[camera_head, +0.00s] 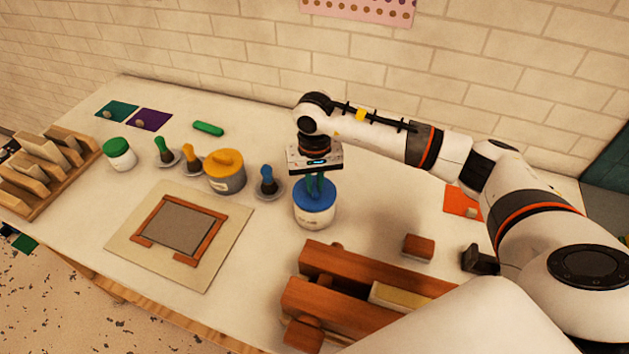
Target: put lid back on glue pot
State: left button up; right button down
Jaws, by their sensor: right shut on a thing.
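The glue pot (314,218) is a white jar with a label, standing upright on the bench right of the middle. Its blue lid (314,196) is at the pot's mouth, level as far as I can see. I cannot tell whether it is fully seated. My right gripper (315,184) points straight down over the pot, its fingers shut on the top of the blue lid. The fingers hide part of the lid. My left gripper is not in view.
A yellow-lidded pot (226,178), a green-lidded pot (119,156) and several brushes on saucers stand to the left. A framed panel on a board (127,236) lies in front. A wooden vise (340,270) stands close in front of the glue pot.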

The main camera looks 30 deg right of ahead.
jog(key=shift+f+b, duration=0.2)
jog(key=shift+b, duration=1.05)
dwell(1.3)
dwell(0.4)
jog(key=c, duration=0.9)
grip_release()
jog(key=shift+o, duration=0.2)
jog(key=shift+r, duration=0.1)
jog(key=shift+r+p, duration=1.35)
jog(key=shift+r, duration=2.1)
grip_shut()
